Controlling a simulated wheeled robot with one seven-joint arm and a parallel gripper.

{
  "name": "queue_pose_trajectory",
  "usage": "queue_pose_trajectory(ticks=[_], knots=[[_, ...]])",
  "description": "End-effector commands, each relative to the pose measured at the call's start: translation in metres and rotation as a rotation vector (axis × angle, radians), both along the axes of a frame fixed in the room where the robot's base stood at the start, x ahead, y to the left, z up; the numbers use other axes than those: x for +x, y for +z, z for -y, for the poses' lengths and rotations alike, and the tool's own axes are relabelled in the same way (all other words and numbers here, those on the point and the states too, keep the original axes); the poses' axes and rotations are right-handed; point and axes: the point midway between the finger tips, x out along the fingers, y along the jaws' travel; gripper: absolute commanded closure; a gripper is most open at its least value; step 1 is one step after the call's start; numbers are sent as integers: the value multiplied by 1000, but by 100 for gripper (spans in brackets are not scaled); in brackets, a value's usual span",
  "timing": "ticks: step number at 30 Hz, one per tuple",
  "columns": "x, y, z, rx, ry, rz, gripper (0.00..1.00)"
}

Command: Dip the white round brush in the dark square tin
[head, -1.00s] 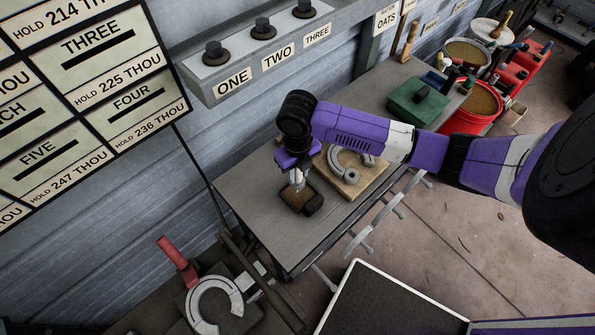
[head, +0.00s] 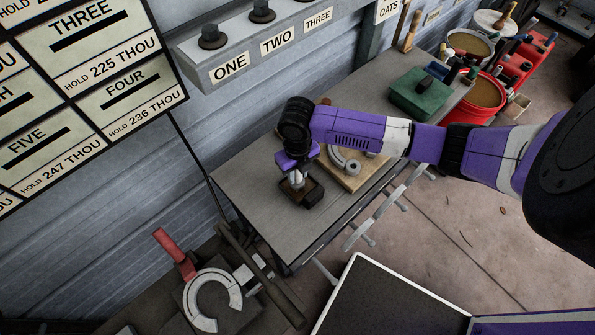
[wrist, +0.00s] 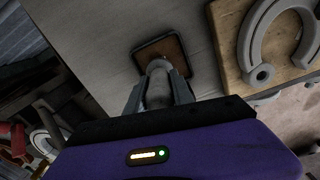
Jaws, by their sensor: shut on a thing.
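My gripper (head: 296,178) points down over the dark square tin (head: 315,194) on the grey bench. It is shut on the white round brush (wrist: 160,88), which shows as a pale, rounded shape between the fingers in the wrist view. The tin (wrist: 138,51) has a dark rim and a brown inside. The brush overlaps the tin's near side in the wrist view. The brush's lower end is hidden, so I cannot tell whether it touches what is in the tin.
A green box (head: 420,92) and red buckets stand farther back. The bench's left part is clear.

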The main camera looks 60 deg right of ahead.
Motion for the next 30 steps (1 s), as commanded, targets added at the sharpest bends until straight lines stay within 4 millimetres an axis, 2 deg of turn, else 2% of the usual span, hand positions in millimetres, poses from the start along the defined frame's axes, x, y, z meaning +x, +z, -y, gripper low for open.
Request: queue_pose_trajectory(ticks=[30], knots=[[0,-7,0,0,-1,0,100]])
